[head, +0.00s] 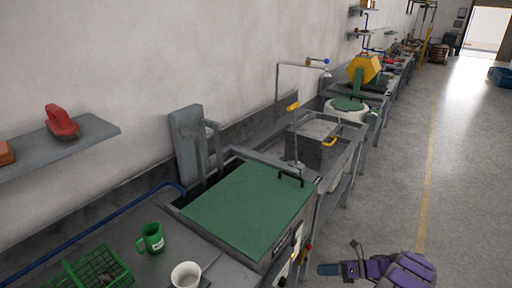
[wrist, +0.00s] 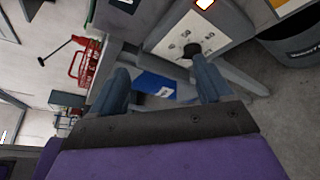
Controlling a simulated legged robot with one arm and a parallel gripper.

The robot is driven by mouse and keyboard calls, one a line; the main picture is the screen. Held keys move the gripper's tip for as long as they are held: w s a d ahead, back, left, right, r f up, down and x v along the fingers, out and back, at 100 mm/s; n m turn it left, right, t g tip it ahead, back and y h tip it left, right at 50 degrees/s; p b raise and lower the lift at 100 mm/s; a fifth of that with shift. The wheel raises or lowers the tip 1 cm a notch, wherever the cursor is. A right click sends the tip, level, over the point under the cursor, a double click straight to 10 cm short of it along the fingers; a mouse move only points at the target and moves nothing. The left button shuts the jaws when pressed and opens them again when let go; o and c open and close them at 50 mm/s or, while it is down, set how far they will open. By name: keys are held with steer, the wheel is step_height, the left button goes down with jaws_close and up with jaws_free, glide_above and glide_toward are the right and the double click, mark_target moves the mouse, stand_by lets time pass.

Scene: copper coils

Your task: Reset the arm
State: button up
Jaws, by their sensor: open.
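My gripper (head: 340,269) shows at the bottom right of the head view, purple with dark fingers, out over the floor beside the workbench. In the wrist view its two blue-grey fingers (wrist: 164,92) stand wide apart, and nothing is held between them. The wrist view is tilted, with a grey machine panel (wrist: 190,38) with a dark knob ahead of the fingers. A blue object with a white label (wrist: 155,84) shows beyond and between the fingers. I cannot tell how far it is from them.
A bench along the wall carries a green-topped machine (head: 245,208), a green mug (head: 152,239), a white cup (head: 186,275) and a green wire basket (head: 95,270). A wall shelf (head: 85,138) holds a red object (head: 61,121).

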steer(key=s+a+r+n+g+h, duration=0.15)
steer(key=a+r+n+g, duration=0.25)
steer(key=a+r+n, duration=0.65)
steer(key=s+a+r+n+g+h, duration=0.1)
steer(key=s+a+r+n+h, duration=0.1)
steer(key=s+a+r, duration=0.4)
steer(key=s+a+r+n+g+h, duration=0.1)
steer(key=s+r+n, duration=0.25)
steer(key=r, duration=0.55)
steer(key=s+a+r+n+h, duration=0.1)
steer(key=s+r+n+h, duration=0.2)
steer(key=s, duration=0.5)
steer(key=s+r+n+h, duration=0.2)
steer(key=s+n+h, duration=0.15)
steer(key=s, duration=0.45)
steer(key=s+d+n+h, duration=0.2)
steer(key=s+d+n, duration=0.1)
steer(key=s, duration=0.4)
steer(key=s+d+n+t+h, duration=0.1)
steer(key=s+d+n+h, duration=0.1)
steer(key=s, duration=0.5)
steer(key=shift+s+d+r+n+t, duration=0.25)
steer(key=shift+d+n, duration=0.35)
steer(key=shift+n, duration=0.55)
steer(key=shift+w, duration=0.1)
